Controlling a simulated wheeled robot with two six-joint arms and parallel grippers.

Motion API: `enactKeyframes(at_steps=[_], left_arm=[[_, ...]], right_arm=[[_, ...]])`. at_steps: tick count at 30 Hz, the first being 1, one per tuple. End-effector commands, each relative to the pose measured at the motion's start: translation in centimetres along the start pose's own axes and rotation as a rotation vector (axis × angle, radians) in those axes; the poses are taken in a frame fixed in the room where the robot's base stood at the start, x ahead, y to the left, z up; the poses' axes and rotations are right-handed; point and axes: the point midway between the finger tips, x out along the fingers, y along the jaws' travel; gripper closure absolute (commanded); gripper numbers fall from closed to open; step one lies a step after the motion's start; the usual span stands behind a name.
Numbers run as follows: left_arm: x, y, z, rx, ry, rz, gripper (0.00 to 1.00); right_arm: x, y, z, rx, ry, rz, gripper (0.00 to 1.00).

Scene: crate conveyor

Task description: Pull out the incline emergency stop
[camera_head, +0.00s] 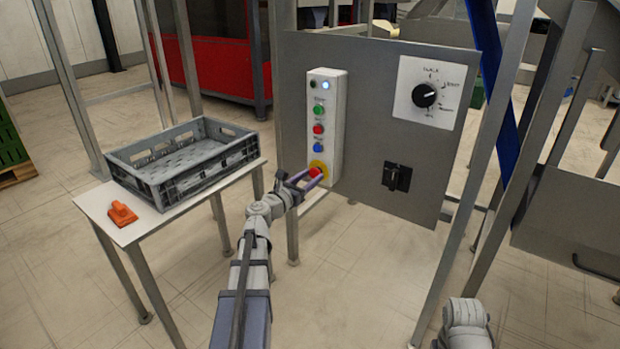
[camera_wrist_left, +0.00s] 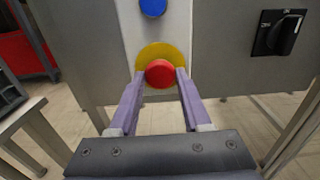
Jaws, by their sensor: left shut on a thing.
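The emergency stop is a red mushroom button (camera_head: 316,172) on a yellow disc, at the bottom of a white control box (camera_head: 323,125) on a grey panel. In the left wrist view the red button (camera_wrist_left: 160,74) sits between the two purple fingers of my left gripper (camera_wrist_left: 160,80), in front of the yellow disc (camera_wrist_left: 163,50). The fingertips are at the button's left and right sides, and my left gripper (camera_head: 305,180) is shut on it. My right gripper is out of view; part of my right arm shows at the lower right of the head view.
The box carries green, red and blue buttons above the stop. The grey panel (camera_head: 375,215) has a rotary dial (camera_head: 424,95) and a black switch (camera_head: 397,177). A grey crate (camera_head: 185,158) and an orange object (camera_head: 122,214) rest on a small table (camera_head: 150,212) at left.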

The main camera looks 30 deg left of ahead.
Motion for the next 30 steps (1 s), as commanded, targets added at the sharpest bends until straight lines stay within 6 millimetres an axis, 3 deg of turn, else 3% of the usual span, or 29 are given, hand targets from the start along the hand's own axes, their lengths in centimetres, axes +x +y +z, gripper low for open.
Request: enactKeyframes(at_steps=[20, 21, 30], left_arm=[[-1.4, 0.0, 0.0, 0.000, 0.000, 0.001, 1.00], [-1.4, 0.0, 0.0, 0.000, 0.000, 0.001, 0.51], [-1.3, 0.0, 0.0, 0.000, 0.000, 0.000, 0.21]], right_arm=[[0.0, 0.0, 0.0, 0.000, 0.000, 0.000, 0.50], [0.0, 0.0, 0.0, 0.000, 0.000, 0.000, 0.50], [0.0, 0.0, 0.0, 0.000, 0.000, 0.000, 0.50]])
